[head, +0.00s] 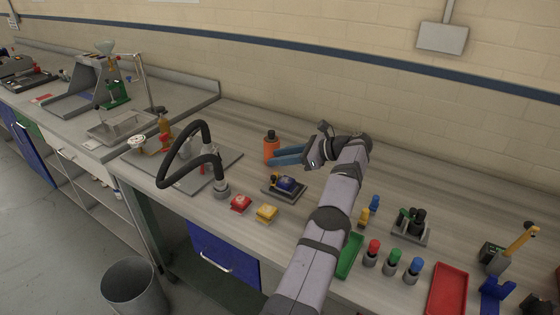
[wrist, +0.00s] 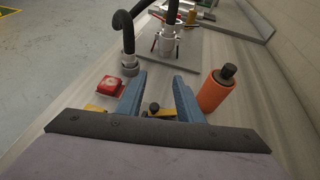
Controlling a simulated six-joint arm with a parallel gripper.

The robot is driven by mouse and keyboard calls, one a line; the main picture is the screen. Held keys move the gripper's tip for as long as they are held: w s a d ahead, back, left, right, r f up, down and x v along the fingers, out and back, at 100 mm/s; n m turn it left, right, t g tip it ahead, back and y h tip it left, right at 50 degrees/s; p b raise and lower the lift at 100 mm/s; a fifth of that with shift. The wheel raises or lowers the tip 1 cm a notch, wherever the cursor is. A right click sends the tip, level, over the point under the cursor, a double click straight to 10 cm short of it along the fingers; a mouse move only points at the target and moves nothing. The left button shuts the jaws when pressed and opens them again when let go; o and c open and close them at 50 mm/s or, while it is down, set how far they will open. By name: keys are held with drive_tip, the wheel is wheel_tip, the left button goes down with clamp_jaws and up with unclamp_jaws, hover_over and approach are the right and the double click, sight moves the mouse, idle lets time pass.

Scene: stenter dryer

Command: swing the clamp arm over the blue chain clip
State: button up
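The blue chain clip (head: 287,184) sits on a small dark fixture plate (head: 272,192) on the bench in the head view. The clamp arm (head: 275,178), yellow-orange with a dark knob, stands at the clip's left side. My gripper (head: 276,158) is above and behind the fixture, its blue fingers pointing left. In the wrist view the two fingers (wrist: 159,76) are apart with nothing between their tips. A dark knob (wrist: 154,107) and a yellow part show low between the fingers, apparently the clamp. The blue clip is hidden in the wrist view.
An orange bottle (head: 271,148) stands close to the fingers; it also shows at right in the wrist view (wrist: 214,92). A black hose (head: 203,140) arches at left.

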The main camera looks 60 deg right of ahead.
drive_tip(key=shift+r+p, duration=0.85)
drive_tip(key=shift+r, duration=0.35)
